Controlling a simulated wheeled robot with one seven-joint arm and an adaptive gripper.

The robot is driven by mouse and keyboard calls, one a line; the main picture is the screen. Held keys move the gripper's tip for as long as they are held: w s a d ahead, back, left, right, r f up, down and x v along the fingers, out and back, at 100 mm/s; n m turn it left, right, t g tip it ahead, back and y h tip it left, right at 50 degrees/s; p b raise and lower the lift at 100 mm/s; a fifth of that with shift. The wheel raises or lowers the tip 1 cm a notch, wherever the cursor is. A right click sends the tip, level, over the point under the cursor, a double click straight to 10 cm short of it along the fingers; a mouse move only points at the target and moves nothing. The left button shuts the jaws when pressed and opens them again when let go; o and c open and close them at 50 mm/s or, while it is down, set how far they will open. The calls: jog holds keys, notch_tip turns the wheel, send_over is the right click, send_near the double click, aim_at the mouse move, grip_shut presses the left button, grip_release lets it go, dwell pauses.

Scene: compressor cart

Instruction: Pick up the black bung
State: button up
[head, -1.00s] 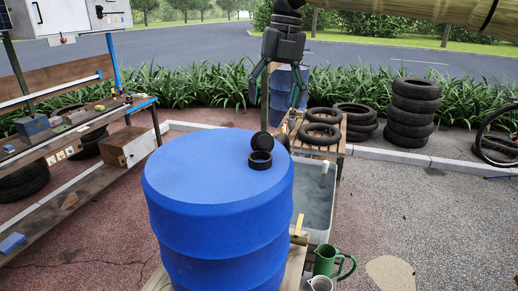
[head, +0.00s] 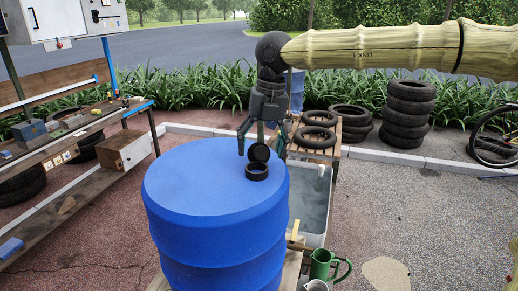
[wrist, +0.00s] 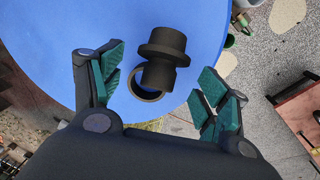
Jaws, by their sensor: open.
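The black bung (head: 259,152) is on the blue drum's top, right of the middle, just behind a black ring (head: 257,173). In the wrist view the bung (wrist: 165,55) shows a wide flange and a narrower lower part that overlaps the ring (wrist: 137,86). I cannot tell whether the two touch. My gripper (head: 261,146) points down above the bung, fingers spread and empty. In the wrist view the gripper's green-padded fingers (wrist: 158,76) stand either side, with the bung between them and somewhat beyond.
The blue drum (head: 215,190) has a clear top apart from the bung and ring. A grey tub (head: 308,200), a slatted table with tyres (head: 317,137) and a green jug (head: 322,264) are to its right. A workbench (head: 90,130) stands left.

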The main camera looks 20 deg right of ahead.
jog(key=shift+s+f, duration=0.1)
jog(key=shift+f, duration=0.35)
jog(key=c, duration=1.2)
jog(key=shift+o, duration=0.2)
jog(key=shift+r, duration=0.15)
